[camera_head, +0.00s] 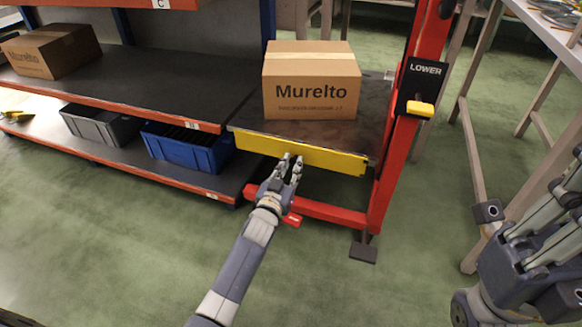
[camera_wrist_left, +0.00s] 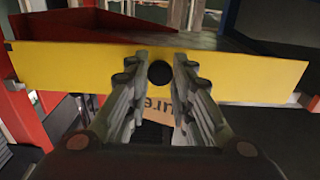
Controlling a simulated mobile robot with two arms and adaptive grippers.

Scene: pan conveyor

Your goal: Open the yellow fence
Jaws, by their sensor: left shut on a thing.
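The yellow fence (camera_head: 300,153) is a long flat bar along the front edge of the dark lift platform (camera_head: 370,107). It also spans the left wrist view (camera_wrist_left: 80,68), with a black round spot (camera_wrist_left: 160,73) near its middle. My left gripper (camera_head: 288,160) is at the fence, fingers on either side of that spot, and shut on the fence; the exact contact is hard to see. In the left wrist view the fingertips (camera_wrist_left: 160,66) overlap the fence face. My right gripper (camera_head: 540,225) is close to the camera at the right edge, partly cut off.
A Murelto carton (camera_head: 311,90) stands on the platform behind the fence. The red lift post (camera_head: 400,150) carries a LOWER sign (camera_head: 425,70). Shelves with another carton (camera_head: 50,52), a grey bin (camera_head: 100,126) and a blue bin (camera_head: 185,152) are left. Open green floor lies in front.

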